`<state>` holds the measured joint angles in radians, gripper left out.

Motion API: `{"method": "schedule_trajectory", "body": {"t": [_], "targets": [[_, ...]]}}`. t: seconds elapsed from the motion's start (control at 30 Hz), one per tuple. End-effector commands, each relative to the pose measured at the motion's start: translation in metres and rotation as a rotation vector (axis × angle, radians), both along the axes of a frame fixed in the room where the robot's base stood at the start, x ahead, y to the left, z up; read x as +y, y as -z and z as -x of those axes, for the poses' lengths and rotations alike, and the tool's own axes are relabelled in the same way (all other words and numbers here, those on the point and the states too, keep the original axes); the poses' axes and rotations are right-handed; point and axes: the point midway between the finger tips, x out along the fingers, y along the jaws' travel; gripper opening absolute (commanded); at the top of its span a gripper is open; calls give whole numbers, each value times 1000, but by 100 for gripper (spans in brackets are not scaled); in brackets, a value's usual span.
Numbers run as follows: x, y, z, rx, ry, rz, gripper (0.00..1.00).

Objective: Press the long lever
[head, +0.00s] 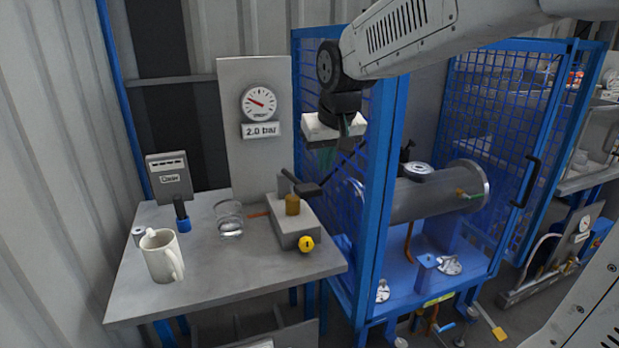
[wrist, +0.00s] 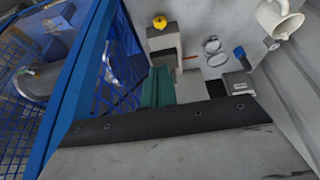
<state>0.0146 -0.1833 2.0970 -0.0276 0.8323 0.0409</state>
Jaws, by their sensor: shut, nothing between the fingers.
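The long lever (head: 308,188) is dark and is joined to a grey block (head: 296,228) with a brass cylinder (head: 292,204) on the bench. Its thin end slants up to the right, toward the blue cage. My gripper (head: 328,158) is above the lever's right part, with its green fingers pointing down; I cannot tell how large the gap is. In the wrist view, my gripper's green fingers (wrist: 157,88) are together with nothing between them. The grey block (wrist: 163,40) shows just beyond them; the lever is not clear there.
A yellow knob (head: 306,244) is on the block's front. A glass (head: 229,220), a white mug (head: 161,256) and a blue-based item (head: 183,224) stand on the bench to the left. A gauge panel (head: 258,104) reads 2.0 bar. The blue mesh cage (head: 392,150) is close on the right.

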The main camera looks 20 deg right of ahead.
Motion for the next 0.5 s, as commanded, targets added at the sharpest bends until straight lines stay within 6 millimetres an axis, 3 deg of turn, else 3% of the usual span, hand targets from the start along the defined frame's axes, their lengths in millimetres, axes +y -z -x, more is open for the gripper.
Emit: {"method": "schedule_trajectory", "body": {"t": [0.03, 0.13, 0.5], "targets": [[-1, -10, -21, -52, 2, 1, 0], [-1, -31, -42, -142, 6, 1, 0], [-2, -37, -48, -181, 12, -1, 0]]}}
